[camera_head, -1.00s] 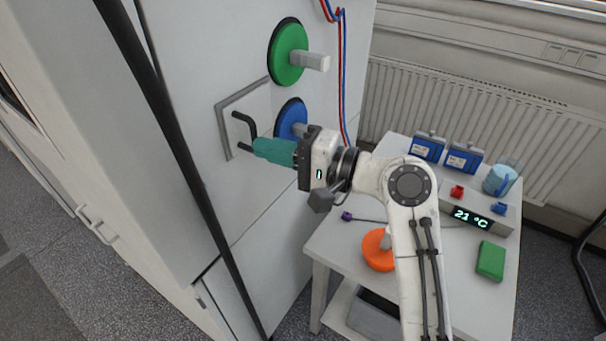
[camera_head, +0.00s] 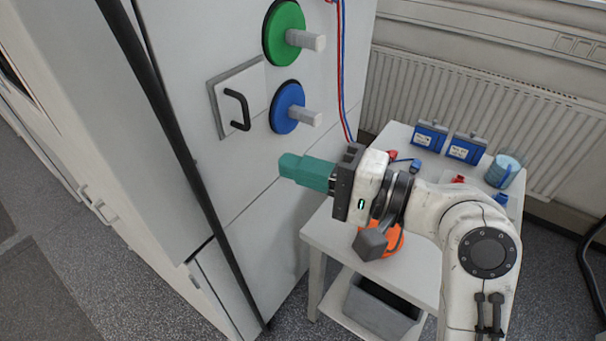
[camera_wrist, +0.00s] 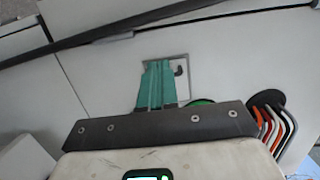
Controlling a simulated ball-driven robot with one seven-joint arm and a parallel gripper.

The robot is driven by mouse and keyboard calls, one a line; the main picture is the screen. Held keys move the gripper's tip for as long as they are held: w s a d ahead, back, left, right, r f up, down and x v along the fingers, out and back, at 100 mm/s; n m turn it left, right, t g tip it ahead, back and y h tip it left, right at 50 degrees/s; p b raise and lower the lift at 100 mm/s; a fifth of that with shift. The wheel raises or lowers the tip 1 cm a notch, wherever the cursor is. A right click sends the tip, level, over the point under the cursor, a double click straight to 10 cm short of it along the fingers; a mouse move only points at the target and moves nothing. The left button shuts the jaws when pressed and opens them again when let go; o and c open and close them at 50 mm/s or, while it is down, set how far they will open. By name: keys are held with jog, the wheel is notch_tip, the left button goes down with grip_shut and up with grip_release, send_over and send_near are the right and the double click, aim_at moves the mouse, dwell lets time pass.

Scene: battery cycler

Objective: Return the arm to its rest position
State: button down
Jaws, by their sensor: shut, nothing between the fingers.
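My gripper (camera_head: 283,166) is in the middle of the head view, its teal fingers shut and empty. It points left toward the white cabinet front, below the square panel (camera_head: 221,110) with the black handle (camera_head: 240,110), and is apart from both. In the wrist view the shut teal fingers (camera_wrist: 156,85) overlap part of this panel (camera_wrist: 184,84). My white arm reaches in from the lower right of the head view and hides part of the table.
A green disc (camera_head: 282,33) and a blue disc (camera_head: 285,107) stick out from the cabinet with grey stubs. A grey bin (camera_head: 375,310) sits below.

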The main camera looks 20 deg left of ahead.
jog(key=shift+s+d, duration=0.3)
jog(key=shift+s, duration=0.05)
jog(key=s+d+f+m+t+h, duration=0.15)
jog(key=d+f+h, duration=0.35)
jog(key=d+f, duration=0.55)
jog(key=d+f+t+h, duration=0.35)
jog(key=d+f, duration=0.45)
jog(key=f, duration=0.6)
jog(key=s+d+f+g+h, duration=0.1)
jog(key=s+d+f+h, duration=0.2)
jog(key=s+d, duration=0.4)
jog(key=s+d+f+g+h, duration=0.2)
jog(key=s+d+f+h, duration=0.1)
jog(key=s+d+f, duration=0.2)
jog(key=s+d+f+n+g+h, duration=0.1)
jog(key=s+d+f+h, duration=0.2)
jog(key=s+d, duration=0.6)
jog(key=shift+d+f+h, duration=0.35)
jog(key=shift+d+f, duration=0.05)
jog(key=shift+d, duration=0.1)
